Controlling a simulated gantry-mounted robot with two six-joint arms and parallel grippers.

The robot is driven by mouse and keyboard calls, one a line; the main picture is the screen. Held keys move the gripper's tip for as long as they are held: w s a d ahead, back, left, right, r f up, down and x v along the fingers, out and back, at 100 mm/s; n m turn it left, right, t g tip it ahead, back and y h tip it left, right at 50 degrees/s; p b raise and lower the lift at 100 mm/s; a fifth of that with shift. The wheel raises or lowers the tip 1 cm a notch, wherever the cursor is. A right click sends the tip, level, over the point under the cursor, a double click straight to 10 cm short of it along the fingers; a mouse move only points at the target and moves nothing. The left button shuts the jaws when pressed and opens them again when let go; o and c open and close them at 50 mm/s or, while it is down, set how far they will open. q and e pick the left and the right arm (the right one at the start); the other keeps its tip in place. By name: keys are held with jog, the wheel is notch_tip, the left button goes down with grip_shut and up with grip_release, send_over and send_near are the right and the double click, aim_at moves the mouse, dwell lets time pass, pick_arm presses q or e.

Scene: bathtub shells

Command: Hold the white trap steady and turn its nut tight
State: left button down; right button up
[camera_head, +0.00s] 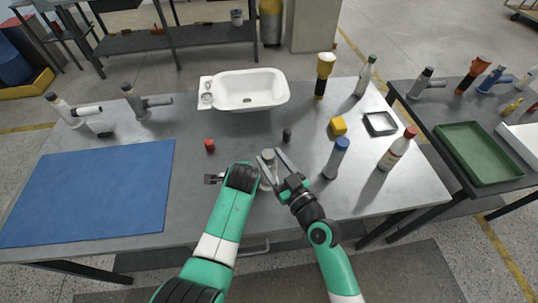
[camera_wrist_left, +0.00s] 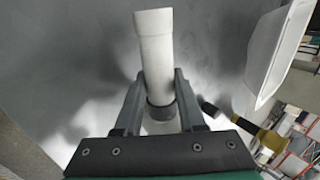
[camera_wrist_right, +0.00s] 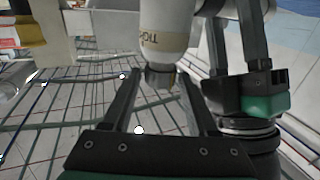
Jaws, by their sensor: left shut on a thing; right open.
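The white trap (camera_head: 269,156) is partly hidden between my two grippers at the table's front middle. My left gripper (camera_head: 254,174) is shut on it. In the left wrist view, the fingers of my left gripper (camera_wrist_left: 161,82) clasp the white tube (camera_wrist_left: 155,45), with a dark ring between them. In the right wrist view, the trap's white body (camera_wrist_right: 165,32) with lettering ends in a grey nut (camera_wrist_right: 160,76). My right gripper (camera_wrist_right: 157,80) is open, its fingers on either side of the nut with gaps visible. My right gripper (camera_head: 276,161) comes from the right in the head view.
A white basin (camera_head: 248,104) stands behind. A red cap (camera_head: 209,145) and a dark cylinder (camera_head: 287,135) lie nearby. A blue-topped bottle (camera_head: 336,158) stands right of my right gripper. A blue mat (camera_head: 90,195) covers the left; the table between mat and grippers is mostly clear.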

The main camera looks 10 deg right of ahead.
jog(key=shift+x, duration=0.85)
grip_shut()
jog(key=shift+f, duration=0.1)
